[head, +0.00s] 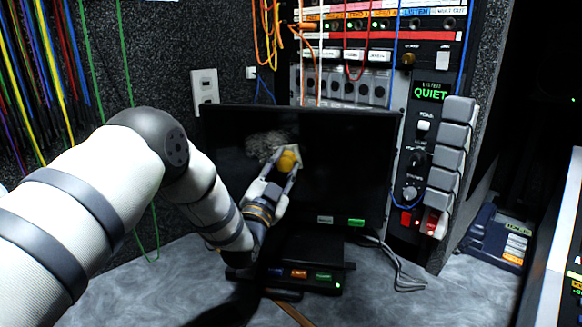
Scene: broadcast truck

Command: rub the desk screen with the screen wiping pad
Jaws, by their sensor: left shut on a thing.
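The desk screen (346,165) is a wide black monitor standing upright on the grey desk. A grey, dusty-looking patch (266,142) shows on its upper left part. My left gripper (283,172) is in front of the screen, left of its middle, and is shut on a yellow screen wiping pad (289,160). The pad is just below and right of the grey patch. I cannot tell whether it touches the screen. The gripper covers much of the pad and part of the screen's lower left. My right gripper is not in view.
A rack panel with knobs and cables (345,50) stands behind the screen. A column of grey blocks (453,150) is to the right. A small black unit with coloured buttons (298,274) sits below the screen. The desk (400,300) is clear at the front right.

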